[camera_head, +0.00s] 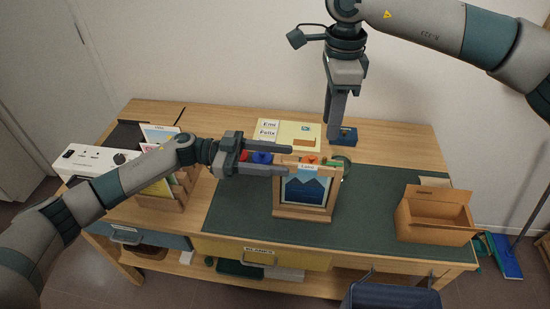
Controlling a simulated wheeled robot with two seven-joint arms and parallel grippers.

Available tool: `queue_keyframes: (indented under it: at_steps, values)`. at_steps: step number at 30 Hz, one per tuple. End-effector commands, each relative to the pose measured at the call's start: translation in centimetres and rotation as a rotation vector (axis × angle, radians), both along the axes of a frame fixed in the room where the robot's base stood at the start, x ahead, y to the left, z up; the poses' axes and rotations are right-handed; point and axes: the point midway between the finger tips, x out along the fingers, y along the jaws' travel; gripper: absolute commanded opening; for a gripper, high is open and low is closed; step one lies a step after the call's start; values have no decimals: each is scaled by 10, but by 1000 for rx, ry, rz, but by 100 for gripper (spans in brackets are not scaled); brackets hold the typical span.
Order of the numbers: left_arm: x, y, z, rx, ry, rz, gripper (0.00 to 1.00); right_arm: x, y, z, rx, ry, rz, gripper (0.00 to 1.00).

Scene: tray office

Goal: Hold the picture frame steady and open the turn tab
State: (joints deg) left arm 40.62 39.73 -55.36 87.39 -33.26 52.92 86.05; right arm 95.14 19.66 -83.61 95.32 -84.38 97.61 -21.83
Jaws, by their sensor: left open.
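The picture frame (332,203), wooden with a blue mountain picture and a small label at its top, stands upright on the green mat. My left gripper (289,159) points right, its fingers apart, with the tips at the upper left of the frame. I cannot tell whether they touch it. My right gripper (333,121) points down behind the frame, close beside a dark blue block (348,136). Its fingers look close together, but I cannot tell whether it is shut. No turn tab can be made out; the back of the frame is hidden.
Small red, blue and green items lie behind the frame, partly hidden by my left gripper. An open cardboard box (434,233) is at the right, a wooden file sorter (163,203) at the left. Cream papers (300,129) lie at the back. The mat (240,205) is clear left of the frame.

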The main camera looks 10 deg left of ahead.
Motion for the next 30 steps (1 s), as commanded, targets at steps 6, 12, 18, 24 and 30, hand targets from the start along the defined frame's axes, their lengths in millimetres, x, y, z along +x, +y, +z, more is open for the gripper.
queue_keyframes:
  at_steps: [6, 12, 18, 24, 30]
  values:
    - [-1, -22, 1, -2, -1, -2, 48, 0, 0, 0, 0, 0, 0, 31]
    - [0, -47, 1, -2, -1, -1, 48, 0, 0, 0, 0, 0, 0, 31]
    - [0, -65, 1, 0, -2, -1, 48, 0, 0, 0, 0, 0, 0, 31]
    - [0, -70, 1, -1, -1, 1, 48, 0, 0, 0, 0, 0, 0, 31]
    - [0, -70, 1, 0, -1, 1, 46, 0, 0, 0, 0, 0, 0, 31]
